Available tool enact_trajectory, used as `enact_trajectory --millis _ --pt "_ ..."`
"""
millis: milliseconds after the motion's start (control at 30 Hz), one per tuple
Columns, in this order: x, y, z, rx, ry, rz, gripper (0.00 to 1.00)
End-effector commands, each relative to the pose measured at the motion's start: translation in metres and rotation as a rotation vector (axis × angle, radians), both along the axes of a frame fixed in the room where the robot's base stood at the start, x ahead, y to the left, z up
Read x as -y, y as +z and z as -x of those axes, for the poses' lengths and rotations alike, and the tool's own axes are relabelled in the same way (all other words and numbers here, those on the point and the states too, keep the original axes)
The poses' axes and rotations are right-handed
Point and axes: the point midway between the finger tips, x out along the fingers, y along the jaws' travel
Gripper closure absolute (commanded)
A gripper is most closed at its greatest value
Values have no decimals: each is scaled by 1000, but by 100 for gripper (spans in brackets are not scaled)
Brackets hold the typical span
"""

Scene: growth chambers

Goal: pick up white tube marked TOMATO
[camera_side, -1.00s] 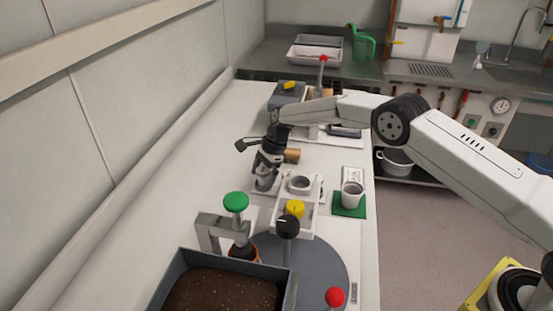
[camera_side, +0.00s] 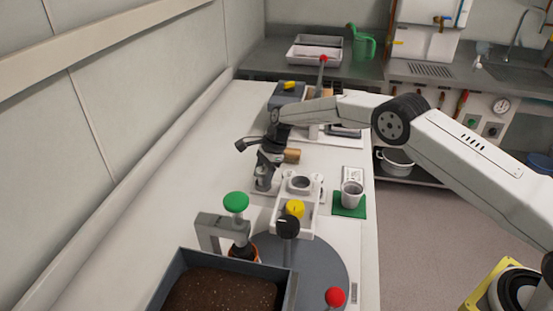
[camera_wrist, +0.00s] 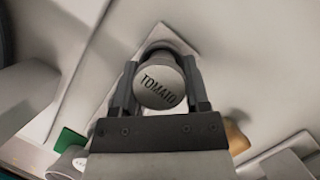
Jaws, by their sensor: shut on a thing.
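The white tube marked TOMATO (camera_wrist: 160,85) stands between my gripper's two fingers in the wrist view, its lettered round top facing the camera. My gripper (camera_wrist: 160,92) is shut on it, one finger on each side. In the side view, my gripper (camera_side: 264,172) points down over the bench, and the tube's pale body (camera_side: 263,183) shows low between the fingers. A light plate (camera_wrist: 181,42) lies under the tube. I cannot tell whether the tube's foot touches the plate.
A white fixture with a round ring (camera_side: 300,184) and a yellow knob (camera_side: 295,209) stands close to the right. Nearer are a green-knobbed press (camera_side: 236,203) and a soil box (camera_side: 222,290). The bench at left is clear.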

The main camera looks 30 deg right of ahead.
Motion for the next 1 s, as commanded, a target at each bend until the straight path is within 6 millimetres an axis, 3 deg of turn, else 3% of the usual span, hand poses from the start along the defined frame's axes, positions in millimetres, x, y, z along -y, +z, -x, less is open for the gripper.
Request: enact_trajectory --millis 267,700,1000 --pt "0 19 -1 3 -1 0 97" --pt "0 83 -1 1 -1 0 97" --pt "0 100 0 -1 -1 1 97"
